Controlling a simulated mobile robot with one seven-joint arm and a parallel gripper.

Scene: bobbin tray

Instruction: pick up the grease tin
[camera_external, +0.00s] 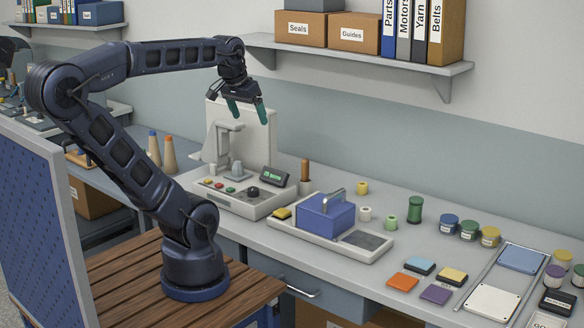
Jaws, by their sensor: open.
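My gripper (247,112) is open and empty, its green-tipped fingers pointing down. It is high over the bench, in front of the grey machine at the back. Several small round labelled containers stand on the bench to its right: a blue one (449,224), a green one (470,230) and a yellow one (490,237) in a row, and a purple-banded one (553,277) near the right edge. Their labels are too small to read, so I cannot tell which is the grease tin. My gripper is well apart from all of them.
A tray (290,228) holds a blue block with a handle (325,217). Spools stand around it, including a dark green one (415,210). Coloured flat pads (403,281) and a framed rack (521,258) lie at right. A wall shelf (360,57) holds boxes and binders.

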